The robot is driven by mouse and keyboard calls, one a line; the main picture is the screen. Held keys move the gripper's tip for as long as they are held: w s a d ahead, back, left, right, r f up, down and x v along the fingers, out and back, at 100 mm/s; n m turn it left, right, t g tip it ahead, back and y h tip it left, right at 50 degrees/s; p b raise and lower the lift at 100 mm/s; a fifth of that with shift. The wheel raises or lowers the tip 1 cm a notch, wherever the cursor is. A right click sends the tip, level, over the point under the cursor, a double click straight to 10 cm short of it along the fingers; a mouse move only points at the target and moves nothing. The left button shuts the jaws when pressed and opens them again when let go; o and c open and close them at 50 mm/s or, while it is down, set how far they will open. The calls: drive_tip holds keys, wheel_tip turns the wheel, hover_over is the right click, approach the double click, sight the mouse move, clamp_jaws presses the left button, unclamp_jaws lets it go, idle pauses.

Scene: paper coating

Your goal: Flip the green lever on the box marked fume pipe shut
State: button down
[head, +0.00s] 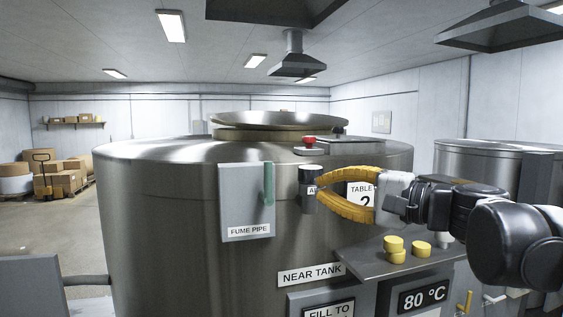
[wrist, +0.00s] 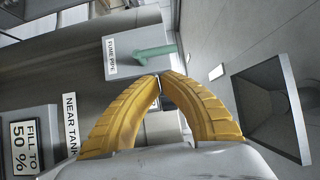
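The grey box marked FUME PIPE (head: 236,200) is on the front of the steel tank (head: 150,210). Its green lever (head: 269,183) stands upright along the box's right side. The wrist view, turned sideways, shows the box (wrist: 118,60) and the lever (wrist: 155,52) just beyond my fingertips. My gripper (head: 308,190) has two curved yellow fingers and is to the right of the lever, apart from it in the head view. The fingertips (wrist: 160,78) come together with nothing visible held between them. The lever's base is partly hard to make out.
A dark grey cylinder (head: 311,174) with a partly hidden label is behind my fingertips. Below are a shelf (head: 365,264) with yellow pieces (head: 394,244) and a NEAR TANK label (head: 311,274). Space left of the box is clear.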

sight(266, 179)
drive_tip(key=shift+d+r, duration=0.15)
drive_tip(key=p+x, duration=0.1)
drive_tip(key=x, duration=0.9)
drive_tip(key=shift+p, duration=0.35)
